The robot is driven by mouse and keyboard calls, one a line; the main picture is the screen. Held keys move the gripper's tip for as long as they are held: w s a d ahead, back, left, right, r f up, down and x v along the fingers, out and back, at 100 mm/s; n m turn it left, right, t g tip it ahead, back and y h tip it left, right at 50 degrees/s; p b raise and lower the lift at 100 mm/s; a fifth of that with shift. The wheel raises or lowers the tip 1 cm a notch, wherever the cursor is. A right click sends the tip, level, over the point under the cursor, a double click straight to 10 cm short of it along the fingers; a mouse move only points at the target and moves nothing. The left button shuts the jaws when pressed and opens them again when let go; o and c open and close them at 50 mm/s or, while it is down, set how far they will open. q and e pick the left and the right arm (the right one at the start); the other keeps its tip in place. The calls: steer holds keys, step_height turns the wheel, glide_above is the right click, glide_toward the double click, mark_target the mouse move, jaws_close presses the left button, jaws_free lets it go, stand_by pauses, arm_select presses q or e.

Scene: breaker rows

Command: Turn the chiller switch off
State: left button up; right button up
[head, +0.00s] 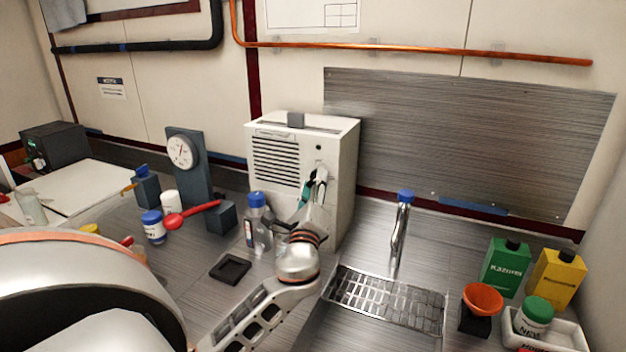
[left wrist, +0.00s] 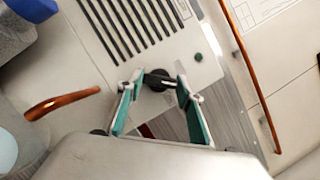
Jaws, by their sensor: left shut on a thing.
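The chiller is the white box (head: 290,160) with dark vent slots, standing on the counter against the back wall. My left gripper (head: 315,181) is at the front of the chiller. In the left wrist view its green-padded fingers (left wrist: 159,84) are closed on the switch, one on each side. In the head view the fingers hide the switch, and its exact angle is hard to tell. My right gripper does not show.
A bottle with a blue cap (head: 257,220) stands close left of my left gripper. A faucet (head: 401,225) and a drain grate (head: 385,300) are to the right. A gauge on a dark stand (head: 185,160) and a red spoon (head: 190,215) are to the left.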

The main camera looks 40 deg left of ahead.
arm_select(q)
steer(key=shift+r+n+g+p, duration=0.15)
steer(key=shift+n+g+p, duration=0.4)
steer(key=shift+n, duration=0.65)
steer(key=shift+d+n+p, duration=0.1)
steer(key=shift+n+p, duration=0.25)
steer(key=shift+n, duration=0.25)
steer(key=shift+n+g+p, duration=0.3)
steer(key=shift+n+g, duration=0.25)
steer(key=shift+n, duration=0.75)
steer(key=shift+n+g, duration=0.5)
steer(key=shift+n, duration=0.7)
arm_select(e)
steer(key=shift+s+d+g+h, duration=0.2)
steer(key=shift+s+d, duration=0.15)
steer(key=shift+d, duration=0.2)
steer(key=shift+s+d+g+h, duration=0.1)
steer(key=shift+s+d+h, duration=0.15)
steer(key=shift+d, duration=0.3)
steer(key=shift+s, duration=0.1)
arm_select(q)
steer(key=o, duration=1.1)
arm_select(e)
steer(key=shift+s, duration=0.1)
